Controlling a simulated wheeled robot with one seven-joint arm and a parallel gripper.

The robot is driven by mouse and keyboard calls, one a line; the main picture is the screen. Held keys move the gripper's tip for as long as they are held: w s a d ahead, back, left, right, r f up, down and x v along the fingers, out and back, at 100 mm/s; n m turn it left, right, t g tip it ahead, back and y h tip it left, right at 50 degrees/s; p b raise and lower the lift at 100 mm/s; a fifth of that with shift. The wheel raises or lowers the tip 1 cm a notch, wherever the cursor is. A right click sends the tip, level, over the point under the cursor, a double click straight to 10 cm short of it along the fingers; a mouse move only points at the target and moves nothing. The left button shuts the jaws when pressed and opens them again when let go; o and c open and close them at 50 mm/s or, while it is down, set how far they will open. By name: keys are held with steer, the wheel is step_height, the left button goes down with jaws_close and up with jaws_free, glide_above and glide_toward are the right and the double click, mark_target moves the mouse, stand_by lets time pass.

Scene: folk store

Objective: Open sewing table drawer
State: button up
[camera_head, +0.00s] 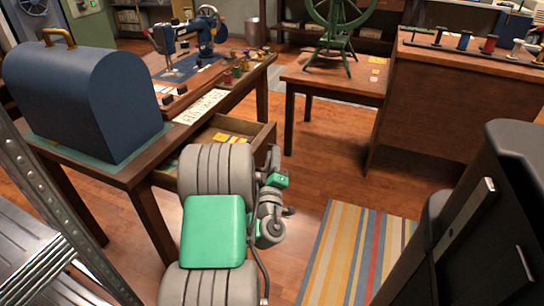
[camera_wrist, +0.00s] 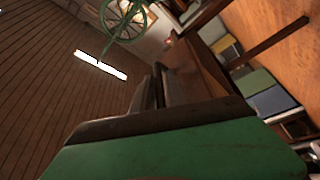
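The wooden sewing table (camera_head: 150,163) stands at the left in the head view, with a blue sewing machine (camera_head: 205,28) on it. Its drawer (camera_head: 262,133) is pulled partly out on the right side, and yellow and blue items show inside. My arm with green covers covers the near part of the drawer front. In the head view my fingers are hidden behind the arm. In the wrist view my gripper (camera_wrist: 155,88) shows as dark fingers close together beyond a green body. Whether they touch or hold anything cannot be told.
A blue domed case (camera_head: 95,95) stands on the table's near end. A small table (camera_head: 335,84) with a green spinning wheel (camera_head: 333,25) stands beyond. A wooden counter (camera_head: 450,115) is at the right. A striped rug (camera_head: 345,250) lies on the open floor.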

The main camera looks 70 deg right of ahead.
steer(key=b+v, duration=0.3)
steer(key=v, duration=0.4)
steer(key=shift+s+a, duration=0.15)
steer(key=shift+a, duration=0.2)
stand_by(0.4)
